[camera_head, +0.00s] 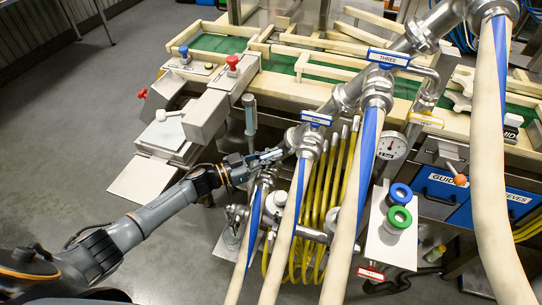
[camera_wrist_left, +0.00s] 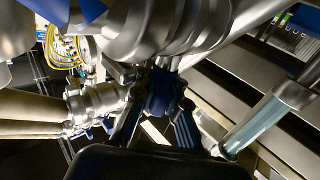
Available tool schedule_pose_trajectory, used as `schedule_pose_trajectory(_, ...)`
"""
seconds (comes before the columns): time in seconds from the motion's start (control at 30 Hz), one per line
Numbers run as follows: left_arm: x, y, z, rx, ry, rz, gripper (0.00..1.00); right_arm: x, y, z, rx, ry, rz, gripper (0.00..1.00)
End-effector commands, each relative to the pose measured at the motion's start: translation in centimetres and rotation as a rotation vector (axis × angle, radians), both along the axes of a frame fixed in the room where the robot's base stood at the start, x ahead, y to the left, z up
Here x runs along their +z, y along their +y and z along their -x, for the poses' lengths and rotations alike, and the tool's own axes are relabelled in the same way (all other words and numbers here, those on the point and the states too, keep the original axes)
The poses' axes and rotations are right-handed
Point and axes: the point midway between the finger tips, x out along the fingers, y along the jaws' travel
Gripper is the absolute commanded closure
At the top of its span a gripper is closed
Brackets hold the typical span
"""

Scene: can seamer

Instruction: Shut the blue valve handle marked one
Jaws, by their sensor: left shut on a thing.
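My left gripper (camera_head: 266,157) reaches in from the left and is shut at the lowest, nearest valve of the slanted steel manifold (camera_head: 345,97). In the left wrist view its two fingers (camera_wrist_left: 157,122) close on a blue valve handle (camera_wrist_left: 161,92) just below the steel pipe. The marking on this handle is hidden by the gripper. Farther up the manifold are a blue handle marked TWO (camera_head: 316,118) and a blue handle marked THREE (camera_head: 388,57). My right gripper is not in view.
Thick cream hoses with blue stripes (camera_head: 354,190) hang from the valves close right of my gripper. A pressure gauge (camera_head: 391,146) and blue and green round knobs (camera_head: 400,217) stand to the right. A grey machine with a red button (camera_head: 232,62) is behind. Open floor (camera_head: 60,130) lies left.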

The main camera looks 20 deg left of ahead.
Motion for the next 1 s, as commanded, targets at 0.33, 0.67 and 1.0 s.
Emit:
schedule_pose_trajectory(0.33,0.1,0.0,0.0,0.0,-0.001,0.001,0.66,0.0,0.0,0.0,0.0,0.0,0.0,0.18)
schedule_pose_trajectory(0.67,0.0,0.5,0.5,0.001,0.0,-0.001,0.66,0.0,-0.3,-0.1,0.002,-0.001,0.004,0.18)
schedule_pose_trajectory(1.0,-0.2,4.4,4.0,0.002,0.003,-0.005,0.66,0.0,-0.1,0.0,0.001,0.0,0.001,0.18)
